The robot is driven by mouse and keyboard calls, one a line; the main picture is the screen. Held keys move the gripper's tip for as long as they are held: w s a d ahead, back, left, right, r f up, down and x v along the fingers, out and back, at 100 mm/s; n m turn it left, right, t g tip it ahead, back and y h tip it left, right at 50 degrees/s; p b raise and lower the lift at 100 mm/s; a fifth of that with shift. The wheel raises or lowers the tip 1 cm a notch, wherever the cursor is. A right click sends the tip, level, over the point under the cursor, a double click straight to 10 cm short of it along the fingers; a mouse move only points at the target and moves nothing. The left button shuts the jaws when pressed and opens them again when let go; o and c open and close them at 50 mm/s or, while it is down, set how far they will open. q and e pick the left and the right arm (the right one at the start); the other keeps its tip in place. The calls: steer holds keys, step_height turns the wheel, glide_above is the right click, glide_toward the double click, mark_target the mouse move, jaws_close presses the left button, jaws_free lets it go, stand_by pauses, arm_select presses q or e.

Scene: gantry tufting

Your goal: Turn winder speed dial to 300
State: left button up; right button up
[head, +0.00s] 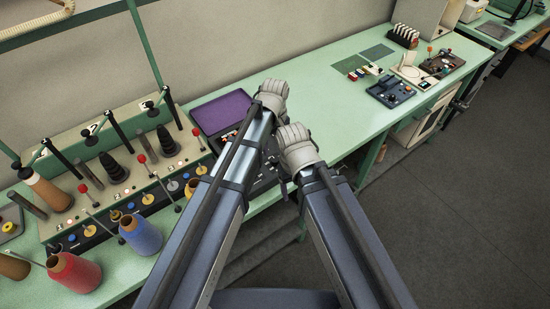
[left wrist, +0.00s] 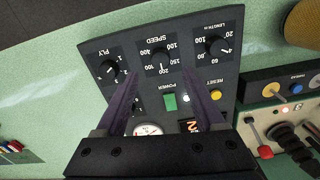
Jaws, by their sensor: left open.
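In the left wrist view the black winder panel shows upside down. Its speed dial (left wrist: 160,57) is a black knob with white numbers around it, in the middle of a row of dials. The knob's exact setting is too small to read. My left gripper (left wrist: 160,76) is open, its two dark fingers apart on either side of the speed dial's column, with nothing between them. I cannot tell how far the tips are from the knob. In the head view my arms cover most of the panel. The right gripper's fingers are hidden there.
Beside the speed dial are the ply dial (left wrist: 112,72) and length dial (left wrist: 213,45). The green power button (left wrist: 169,102) and yellow reset button (left wrist: 215,94) sit close by. A purple tray (head: 221,112) and yarn cones (head: 141,235) stand on the green bench (head: 325,85).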

mark_target(275, 159)
arm_select(q)
step_height(275, 159, down, 6)
steer(key=b, duration=0.5)
steer(key=shift+f, duration=0.1)
steer(key=shift+c, duration=0.2)
jaws_close()
